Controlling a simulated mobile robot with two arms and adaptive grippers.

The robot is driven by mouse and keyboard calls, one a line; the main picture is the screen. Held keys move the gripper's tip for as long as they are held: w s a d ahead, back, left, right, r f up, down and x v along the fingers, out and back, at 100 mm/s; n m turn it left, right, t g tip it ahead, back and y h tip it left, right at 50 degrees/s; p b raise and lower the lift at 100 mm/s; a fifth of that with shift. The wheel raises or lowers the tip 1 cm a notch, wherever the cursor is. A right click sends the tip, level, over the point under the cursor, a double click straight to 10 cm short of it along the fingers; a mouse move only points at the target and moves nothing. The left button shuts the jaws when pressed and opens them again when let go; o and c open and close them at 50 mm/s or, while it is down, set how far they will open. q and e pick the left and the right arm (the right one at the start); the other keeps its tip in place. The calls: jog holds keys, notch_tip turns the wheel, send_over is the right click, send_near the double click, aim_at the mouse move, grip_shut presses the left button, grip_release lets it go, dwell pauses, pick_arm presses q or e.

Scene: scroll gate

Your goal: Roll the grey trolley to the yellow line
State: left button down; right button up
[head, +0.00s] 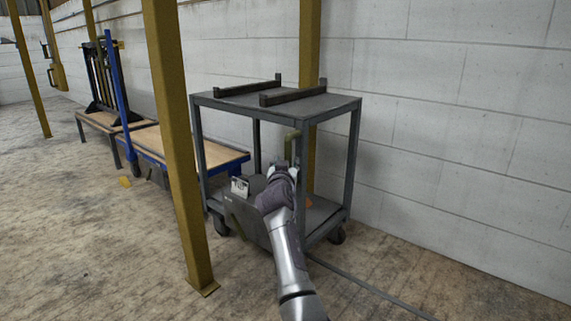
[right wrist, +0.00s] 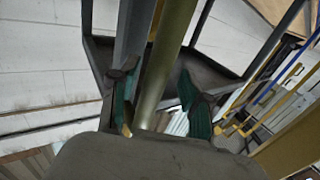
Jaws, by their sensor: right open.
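The grey trolley (head: 330,102) stands against the block wall, with a flat top, corner posts, a lower shelf and dark wheels. An olive upright handle bar (head: 290,147) is on its near side. My right arm reaches up from the bottom, and its gripper (head: 283,170) is at that bar. In the right wrist view my right gripper (right wrist: 157,98) is open, with green-padded fingers on either side of the olive bar (right wrist: 169,55). Whether a pad touches it is unclear. My left gripper is not in view. I cannot make out a yellow line on the floor.
Yellow posts stand in front (head: 178,130) of the trolley and behind it (head: 310,45). A blue-framed cart with a wooden deck (head: 205,155) and a rack (head: 103,75) stand left. A dark strip (head: 365,285) runs along the floor. Open floor lies left.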

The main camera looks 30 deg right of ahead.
jog(key=v, duration=0.7)
dwell(0.3)
